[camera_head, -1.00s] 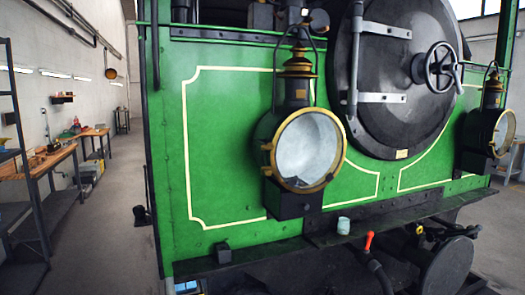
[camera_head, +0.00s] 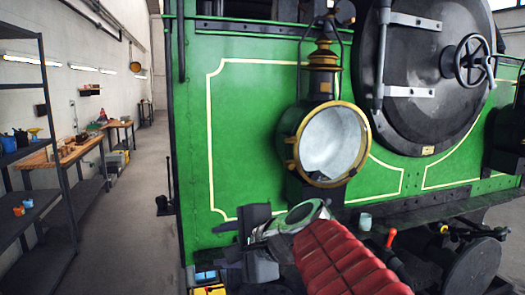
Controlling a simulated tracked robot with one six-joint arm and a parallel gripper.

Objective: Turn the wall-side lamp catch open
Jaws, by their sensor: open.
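My gripper (camera_head: 232,243) is in front of the tram, below and left of the lamp in the picture. It is open, apart from the lamp, and nothing shows between its fingers. My red-sleeved arm covers part of the ledge below.
A black ledge (camera_head: 430,213) runs under the green panel, with a pale jar (camera_head: 365,221) and a red-handled lever (camera_head: 391,237). The round smokebox door (camera_head: 425,80) is to the right.

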